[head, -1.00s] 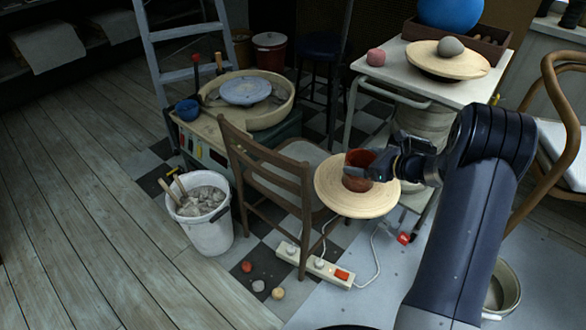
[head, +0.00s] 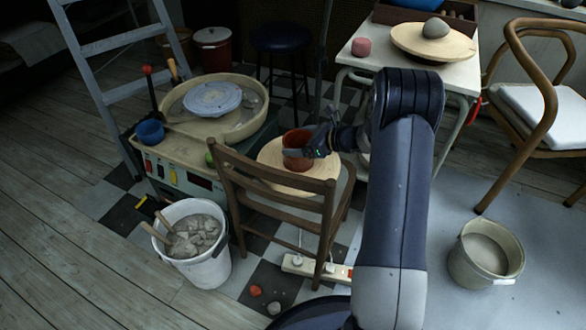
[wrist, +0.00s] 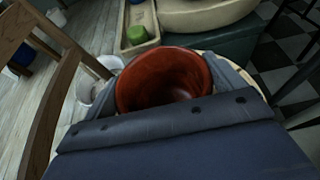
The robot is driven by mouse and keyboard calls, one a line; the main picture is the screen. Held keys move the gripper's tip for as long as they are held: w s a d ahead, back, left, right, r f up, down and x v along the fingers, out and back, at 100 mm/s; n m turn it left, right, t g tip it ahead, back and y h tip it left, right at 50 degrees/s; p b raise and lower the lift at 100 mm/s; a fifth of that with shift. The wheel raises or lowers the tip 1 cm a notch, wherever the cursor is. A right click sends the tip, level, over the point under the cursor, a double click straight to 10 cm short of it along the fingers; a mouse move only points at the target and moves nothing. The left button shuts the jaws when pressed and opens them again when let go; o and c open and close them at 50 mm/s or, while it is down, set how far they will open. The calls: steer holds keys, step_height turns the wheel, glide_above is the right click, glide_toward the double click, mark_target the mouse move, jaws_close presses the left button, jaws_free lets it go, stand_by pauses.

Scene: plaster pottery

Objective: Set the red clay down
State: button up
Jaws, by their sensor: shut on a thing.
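My gripper (head: 313,147) is shut on a red-brown clay pot (head: 296,150), which is upright with its mouth up. In the wrist view the pot (wrist: 165,82) sits between the jaws, and its inside looks empty. A round pale wooden board (head: 272,160) is directly under the pot. The board shows over the seat of a brown wooden chair (head: 275,176), behind its backrest. Whether the board touches the seat is hidden. The pot's foot is partly hidden by the jaws and the chair back.
A pottery wheel (head: 215,100) stands left of the chair. A white bucket of clay scraps (head: 205,268) is in front, with small lumps (head: 255,291) on the floor. A white table (head: 378,62) holds a pinkish lump (head: 361,47). A pail (head: 487,258) stands on clear floor at right.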

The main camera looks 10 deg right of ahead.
step_height(320, 180, down, 8)
steer(key=b, duration=0.3)
steer(key=shift+f, duration=0.25)
steer(key=shift+f, duration=0.1)
steer(key=shift+f, duration=0.15)
steer(key=o, duration=1.8)
steer(key=shift+s+d+r, duration=0.15)
steer(key=shift+d+r, duration=0.1)
steer(key=shift+r, duration=0.1)
steer(key=p+v, duration=0.3)
steer(key=v, duration=0.8)
steer(key=shift+s+d+f, duration=0.1)
steer(key=shift+s+d, duration=0.05)
steer(key=shift+s, duration=0.05)
